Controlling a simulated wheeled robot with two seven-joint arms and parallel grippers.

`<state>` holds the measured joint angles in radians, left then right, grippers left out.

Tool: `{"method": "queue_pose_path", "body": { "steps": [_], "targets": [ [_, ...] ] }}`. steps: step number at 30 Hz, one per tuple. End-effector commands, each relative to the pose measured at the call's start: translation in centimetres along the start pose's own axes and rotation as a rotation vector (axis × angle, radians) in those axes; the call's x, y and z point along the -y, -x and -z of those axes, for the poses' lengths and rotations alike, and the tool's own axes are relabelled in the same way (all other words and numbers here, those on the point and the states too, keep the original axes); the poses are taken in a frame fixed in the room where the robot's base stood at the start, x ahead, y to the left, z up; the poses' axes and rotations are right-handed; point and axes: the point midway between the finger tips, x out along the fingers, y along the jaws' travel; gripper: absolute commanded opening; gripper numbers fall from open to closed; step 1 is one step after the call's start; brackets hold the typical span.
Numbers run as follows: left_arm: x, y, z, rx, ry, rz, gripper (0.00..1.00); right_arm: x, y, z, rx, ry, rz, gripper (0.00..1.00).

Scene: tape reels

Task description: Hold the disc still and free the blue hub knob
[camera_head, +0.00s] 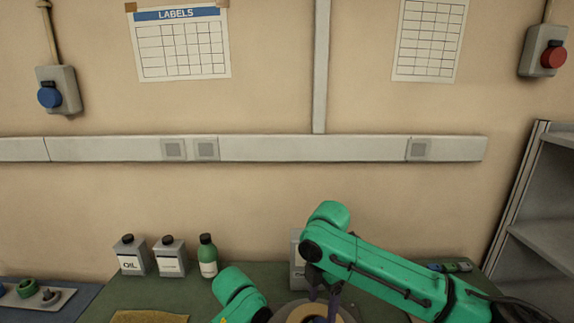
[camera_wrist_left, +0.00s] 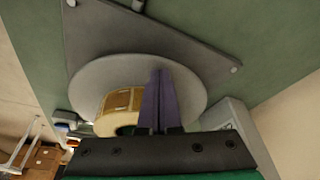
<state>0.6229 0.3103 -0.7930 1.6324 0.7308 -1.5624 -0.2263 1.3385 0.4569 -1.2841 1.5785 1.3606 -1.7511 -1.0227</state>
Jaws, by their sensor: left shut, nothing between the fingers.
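In the left wrist view a pale grey disc (camera_wrist_left: 95,80) lies on a dark grey plate (camera_wrist_left: 190,45), with a tan tape roll (camera_wrist_left: 121,102) on the disc. My left gripper (camera_wrist_left: 160,75) is shut and empty, its purple fingers together in front of the disc beside the roll. Whether the fingers touch the disc I cannot tell. In the head view the reel (camera_head: 296,314) is cut by the bottom edge. My right gripper (camera_head: 325,308) points down over it, its fingers too small and dark to judge. I cannot make out the blue hub knob.
An oil can (camera_head: 131,262), a second can (camera_head: 170,262) and a green bottle (camera_head: 207,260) stand at the bench's back left. A tan mat (camera_head: 150,317) lies in front. A tray (camera_head: 32,300) with small parts is at far left, a shelf (camera_head: 535,235) at right.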

Motion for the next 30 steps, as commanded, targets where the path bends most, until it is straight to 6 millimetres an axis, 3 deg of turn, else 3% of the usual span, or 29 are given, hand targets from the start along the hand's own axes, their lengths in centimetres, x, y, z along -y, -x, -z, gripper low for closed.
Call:
{"method": "queue_pose_path", "body": {
  "steps": [30],
  "targets": [
    [-0.13, -0.75, -0.35, 0.006, 0.001, -0.005, 0.00, 0.00, -0.04, 0.00, 0.000, 0.004, 0.000, 0.70]
  ]
}}
